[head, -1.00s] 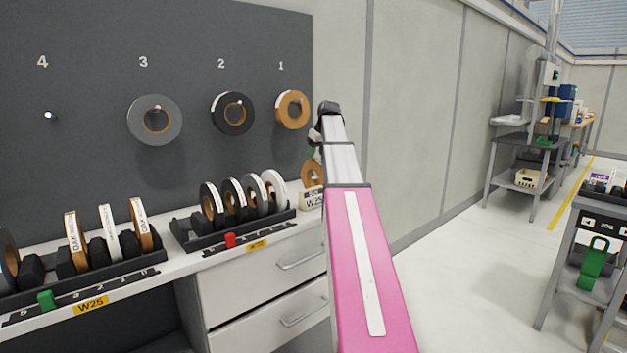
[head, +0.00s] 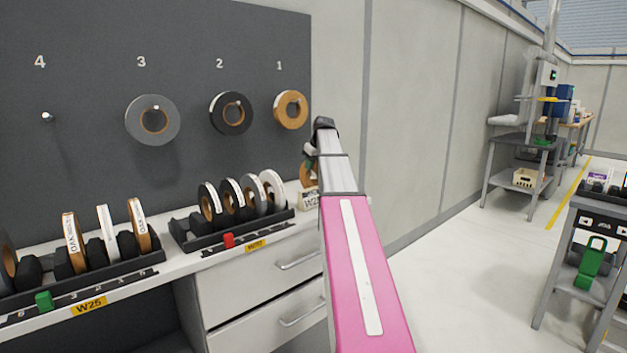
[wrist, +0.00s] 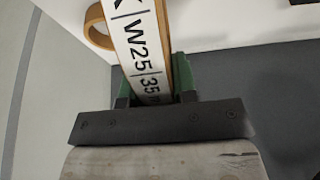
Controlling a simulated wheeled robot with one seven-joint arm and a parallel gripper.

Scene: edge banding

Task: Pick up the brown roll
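A brown roll (wrist: 136,40) with a white label reading "K | W25 | 35" on its rim stands between the green fingers of my gripper (wrist: 153,88) in the wrist view. Both fingers lie against its sides, with no gap that I can see. In the head view the roll's brown face (head: 307,176) shows just left of my arm, above a small W25 holder (head: 310,201) at the bench's right end. I cannot tell whether the roll touches the holder. My arm hides part of the roll and gripper.
Another brown roll (head: 290,110) hangs at position 1 on the dark board (head: 180,50), beside black and grey rolls. Trays (head: 180,238) with several rolls stand on the bench to the left. The floor right of my arm is clear up to a cart (head: 590,215).

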